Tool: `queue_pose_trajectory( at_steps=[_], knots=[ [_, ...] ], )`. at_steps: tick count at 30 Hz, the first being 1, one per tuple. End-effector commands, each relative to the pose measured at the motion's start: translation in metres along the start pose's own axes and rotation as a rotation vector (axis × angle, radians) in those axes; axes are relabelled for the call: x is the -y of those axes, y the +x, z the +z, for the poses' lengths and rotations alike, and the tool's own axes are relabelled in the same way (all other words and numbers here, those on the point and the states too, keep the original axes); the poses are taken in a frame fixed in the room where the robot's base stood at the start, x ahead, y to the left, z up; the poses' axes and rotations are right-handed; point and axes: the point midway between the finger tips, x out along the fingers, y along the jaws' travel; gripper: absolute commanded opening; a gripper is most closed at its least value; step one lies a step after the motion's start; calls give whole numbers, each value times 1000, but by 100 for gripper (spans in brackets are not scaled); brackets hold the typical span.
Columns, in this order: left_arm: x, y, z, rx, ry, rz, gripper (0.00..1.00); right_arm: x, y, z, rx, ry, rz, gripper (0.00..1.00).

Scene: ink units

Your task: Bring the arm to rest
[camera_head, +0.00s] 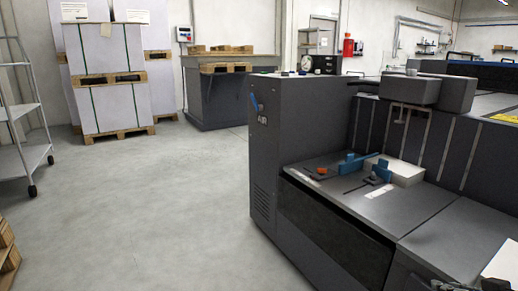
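My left arm and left gripper do not show in the head view. At the bottom right edge, dark mechanical parts (456,286) show, cut off by the frame. They look like part of my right gripper, but too little shows to tell if it is open or shut. They appear in front of the lower part of the dark grey machine (284,150), near a white sheet (500,265) at the right edge. I cannot tell if they touch anything.
The machine's shelf (340,200) holds a blue part (352,163), an orange part (322,170) and a white block (400,172). Wrapped stacks (105,60) on pallets stand at the back left. A wheeled rack (25,160) stands left. The floor (150,210) between is clear.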

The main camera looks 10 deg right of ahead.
Motion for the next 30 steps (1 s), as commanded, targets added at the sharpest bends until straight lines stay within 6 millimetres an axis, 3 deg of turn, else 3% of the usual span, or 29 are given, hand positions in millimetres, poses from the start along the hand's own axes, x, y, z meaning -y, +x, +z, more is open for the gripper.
queue_pose_trajectory(
  at_steps=[1, 5, 9, 15, 18, 21, 23, 30],
  knots=[
    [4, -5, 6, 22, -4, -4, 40, 5, -17, 25, 59, 22, 33, 38],
    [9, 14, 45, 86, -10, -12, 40, 26, -47, 121, 237, 31, 87, 38],
    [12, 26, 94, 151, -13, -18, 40, 66, -91, 214, 430, 22, 105, 38],
    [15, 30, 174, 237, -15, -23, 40, 134, -170, 324, 693, -24, 81, 38],
    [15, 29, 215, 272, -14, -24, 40, 159, -207, 366, 803, -63, 61, 38],
    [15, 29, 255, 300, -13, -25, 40, 168, -235, 398, 889, -111, 49, 38],
    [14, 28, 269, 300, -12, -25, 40, 161, -248, 409, 926, -143, 52, 38],
    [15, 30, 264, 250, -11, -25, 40, 157, -253, 413, 944, -139, 72, 38]
  ],
)
